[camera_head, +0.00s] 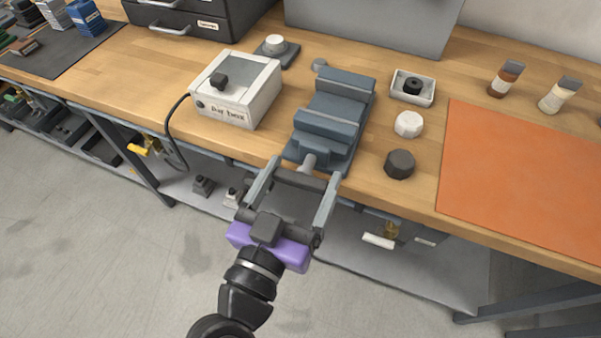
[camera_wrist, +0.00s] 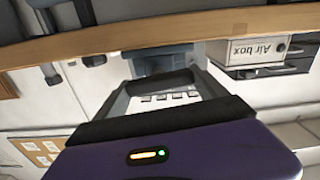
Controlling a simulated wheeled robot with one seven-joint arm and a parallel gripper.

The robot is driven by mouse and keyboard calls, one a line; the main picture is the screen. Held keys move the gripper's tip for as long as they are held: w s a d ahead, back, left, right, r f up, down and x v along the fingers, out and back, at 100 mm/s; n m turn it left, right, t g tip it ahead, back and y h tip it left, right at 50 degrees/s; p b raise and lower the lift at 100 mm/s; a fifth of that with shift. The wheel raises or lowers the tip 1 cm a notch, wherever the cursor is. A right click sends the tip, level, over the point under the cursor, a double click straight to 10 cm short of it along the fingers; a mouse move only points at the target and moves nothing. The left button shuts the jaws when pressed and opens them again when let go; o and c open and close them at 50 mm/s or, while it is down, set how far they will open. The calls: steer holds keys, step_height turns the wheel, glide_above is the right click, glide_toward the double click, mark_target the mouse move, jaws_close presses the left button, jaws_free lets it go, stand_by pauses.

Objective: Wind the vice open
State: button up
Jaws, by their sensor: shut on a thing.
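The blue-grey vice (camera_head: 335,108) stands on the wooden bench near its front edge, and its screw end (camera_head: 308,163) points toward me. My gripper (camera_head: 302,178) is in front of the vice at the bench edge. Its two long grey fingers are wide apart, one on each side of the screw end, and are shut on the dark vice handle bar (camera_head: 300,180) lying across between them. In the wrist view the front of the vice (camera_wrist: 165,62) shows between the fingers; the contact points are not clear there.
The white air box (camera_head: 237,90) stands left of the vice, its cable hanging over the bench edge. A dark knob (camera_head: 399,164), a white knob (camera_head: 408,124) and a small white tray (camera_head: 412,87) stand to the right. An orange mat (camera_head: 525,185) lies farther right, bare.

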steer(key=n+p, duration=0.3)
steer(key=n, duration=0.1)
steer(key=shift+a+r, duration=0.1)
steer(key=shift+r, duration=0.05)
steer(key=n+p, duration=0.3)
steer(key=n, duration=0.2)
steer(key=shift+a+p, duration=0.1)
steer(key=shift+p, duration=0.25)
steer(key=n+p, duration=0.4)
steer(key=shift+n, duration=0.3)
steer(key=n+p, duration=0.4)
steer(key=shift+f, duration=0.2)
steer(key=n+p, duration=0.4)
steer(key=n, duration=0.1)
steer(key=shift+f, duration=0.1)
steer(key=n+p, duration=0.4)
steer(key=shift+f+n, duration=0.1)
steer(key=shift+n, duration=0.2)
steer(key=n+p, duration=0.3)
steer(key=shift+d+f+n+p, duration=0.15)
steer(key=shift+n+p, duration=0.3)
steer(key=shift+n, duration=0.65)
steer(key=shift+d+f+n+p, duration=0.15)
steer(key=shift+n+p, duration=0.3)
steer(key=shift+n, duration=0.65)
steer(key=shift+a, duration=0.1)
